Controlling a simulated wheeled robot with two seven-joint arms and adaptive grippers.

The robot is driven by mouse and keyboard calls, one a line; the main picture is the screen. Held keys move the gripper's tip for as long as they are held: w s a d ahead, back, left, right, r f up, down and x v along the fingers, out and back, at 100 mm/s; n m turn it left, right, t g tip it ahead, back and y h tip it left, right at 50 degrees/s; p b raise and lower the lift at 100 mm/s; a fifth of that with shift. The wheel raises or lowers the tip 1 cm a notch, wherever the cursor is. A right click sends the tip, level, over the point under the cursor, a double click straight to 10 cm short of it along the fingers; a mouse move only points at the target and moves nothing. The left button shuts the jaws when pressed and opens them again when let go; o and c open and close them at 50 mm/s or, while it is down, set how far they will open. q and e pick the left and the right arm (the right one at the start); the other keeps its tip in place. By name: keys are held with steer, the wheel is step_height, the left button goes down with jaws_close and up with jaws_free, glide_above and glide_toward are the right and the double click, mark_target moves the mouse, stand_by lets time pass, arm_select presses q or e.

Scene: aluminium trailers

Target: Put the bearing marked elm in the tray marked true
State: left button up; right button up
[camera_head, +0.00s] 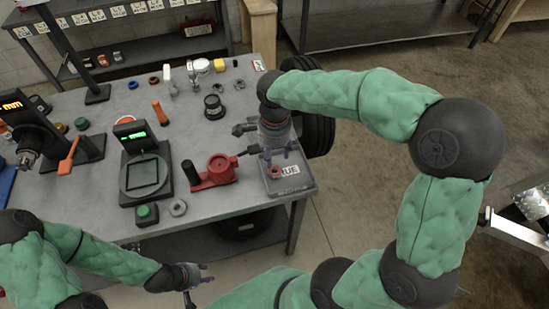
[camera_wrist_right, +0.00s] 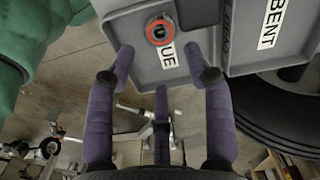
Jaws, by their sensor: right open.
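A red-orange ring-shaped bearing (camera_head: 275,172) lies in the grey tray (camera_head: 300,187) at the table's right front corner; its marking is not legible. The tray's label is partly covered and reads "UE". The bearing also shows in the right wrist view (camera_wrist_right: 160,29), beside the same tray's label (camera_wrist_right: 168,57). My right gripper (camera_head: 279,153) is just above the tray, fingers spread and empty, apart from the bearing as far as I can tell. My left gripper (camera_head: 203,274) is open and empty in front of the table.
A tray labelled BENT (camera_wrist_right: 270,25) adjoins in the wrist view. A red vise-like tool (camera_head: 217,170), a black scale (camera_head: 144,176) and a green button box (camera_head: 147,213) stand left of the tray. Several small rings and parts lie further back on the table.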

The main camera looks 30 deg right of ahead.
steer(key=shift+r+p, duration=0.5)
steer(key=shift+r, duration=1.6)
